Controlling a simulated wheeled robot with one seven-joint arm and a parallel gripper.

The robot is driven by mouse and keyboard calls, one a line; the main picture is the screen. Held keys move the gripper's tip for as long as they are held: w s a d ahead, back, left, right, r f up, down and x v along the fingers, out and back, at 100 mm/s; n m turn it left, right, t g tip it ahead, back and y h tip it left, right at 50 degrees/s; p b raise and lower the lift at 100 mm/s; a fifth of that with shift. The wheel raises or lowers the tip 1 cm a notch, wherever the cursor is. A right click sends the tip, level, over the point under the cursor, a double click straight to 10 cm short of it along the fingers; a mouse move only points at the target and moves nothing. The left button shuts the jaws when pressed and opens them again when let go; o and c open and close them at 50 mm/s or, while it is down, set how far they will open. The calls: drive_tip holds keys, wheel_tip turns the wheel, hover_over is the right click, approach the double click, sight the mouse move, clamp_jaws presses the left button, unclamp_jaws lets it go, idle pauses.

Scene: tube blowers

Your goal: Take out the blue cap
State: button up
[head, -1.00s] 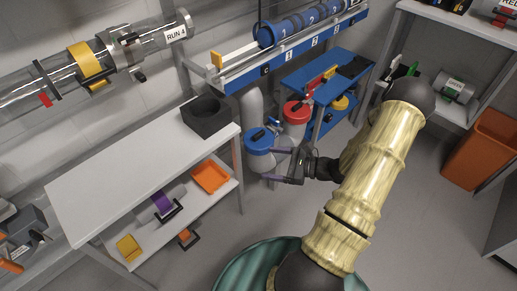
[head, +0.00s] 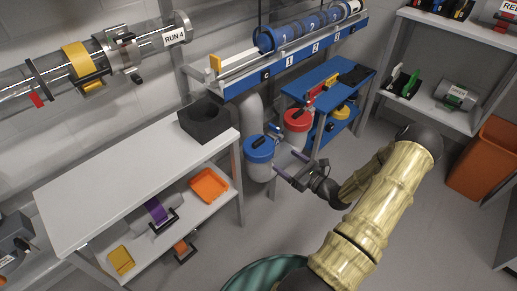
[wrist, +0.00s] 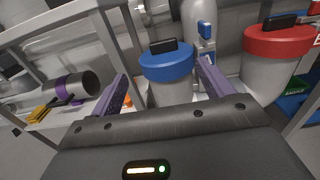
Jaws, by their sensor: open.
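The blue cap (head: 259,147) sits on top of a white upright canister (head: 260,171) beside the white table. A dark handle stands on the cap. My gripper (head: 285,166) is open and empty, just right of the blue cap and slightly lower in the head view. In the wrist view the blue cap (wrist: 167,62) lies ahead, between and beyond the two purple fingers of my gripper (wrist: 163,88). The fingers do not appear to touch it.
A red-capped canister (head: 298,120) stands close behind to the right. The white table (head: 120,180) is on the left, with a black block (head: 206,119) at its corner. A blue cart (head: 318,72) stands behind. The floor to the right is open.

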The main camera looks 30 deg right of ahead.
drive_tip(key=b, duration=0.2)
approach(260, 142)
drive_tip(key=x, duration=0.3)
drive_tip(key=shift+w+a, duration=0.1)
drive_tip(key=shift+a, duration=0.1)
drive_tip(key=b+x, duration=0.1)
drive_tip(key=x, duration=0.1)
drive_tip(key=b+x, duration=0.1)
drive_tip(key=x, duration=0.1)
drive_tip(key=shift+w+d+f+b, duration=0.15)
drive_tip(key=shift+w+d+b, duration=0.05)
drive_tip(key=shift+b, duration=0.15)
drive_tip(key=shift+w+a, duration=0.15)
drive_tip(key=shift+w, duration=0.3)
drive_tip(key=shift+c, duration=0.4)
drive_tip(key=c, duration=1)
